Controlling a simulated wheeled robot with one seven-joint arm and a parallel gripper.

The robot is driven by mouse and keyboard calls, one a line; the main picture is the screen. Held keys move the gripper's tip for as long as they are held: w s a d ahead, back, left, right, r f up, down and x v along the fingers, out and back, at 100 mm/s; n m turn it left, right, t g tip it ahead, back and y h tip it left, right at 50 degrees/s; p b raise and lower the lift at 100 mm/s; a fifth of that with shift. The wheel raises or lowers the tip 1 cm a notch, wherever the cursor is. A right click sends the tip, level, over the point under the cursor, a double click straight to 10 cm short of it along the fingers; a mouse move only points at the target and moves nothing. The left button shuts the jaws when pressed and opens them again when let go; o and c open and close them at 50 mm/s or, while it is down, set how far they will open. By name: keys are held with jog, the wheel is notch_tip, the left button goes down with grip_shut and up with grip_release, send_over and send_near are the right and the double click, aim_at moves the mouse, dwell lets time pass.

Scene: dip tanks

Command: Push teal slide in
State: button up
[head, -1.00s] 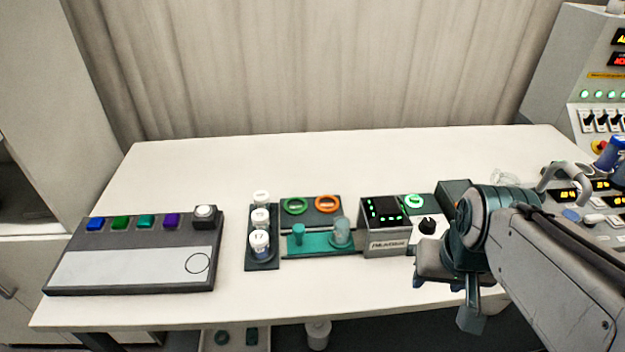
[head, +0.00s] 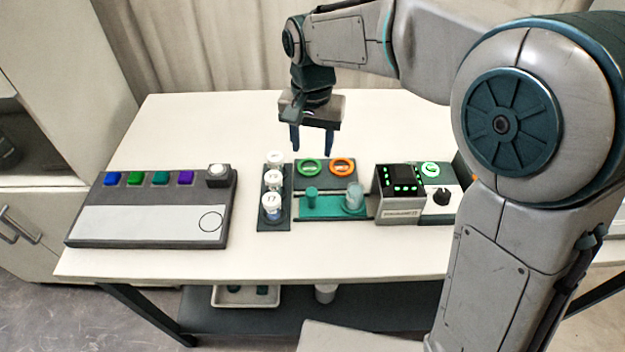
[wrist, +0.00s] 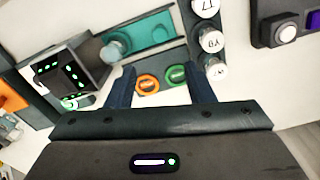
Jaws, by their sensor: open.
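The teal slide (head: 331,209) lies flat in its dark track at the front middle of the table, with a small teal knob (head: 312,196) at its left end. A clear glass beaker (head: 354,197) stands on its right part. The slide also shows in the wrist view (wrist: 150,34), near the top. My gripper (head: 312,150) is open and empty, pointing down behind the slide, above the back of the ring panel. In the wrist view its two fingers (wrist: 163,88) stand apart on either side of the rings.
Green (head: 309,167) and orange (head: 342,167) rings sit on a dark panel behind the slide. A rack of white-capped vials (head: 273,183) stands left, and a timer box (head: 399,196) stands right. A button panel (head: 150,207) lies far left. The table's back is clear.

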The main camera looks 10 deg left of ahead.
aim_at(313, 190)
notch_tip(313, 190, down, 14)
jog(key=shift+r+p, duration=0.1)
jog(key=shift+p, duration=0.35)
grip_shut()
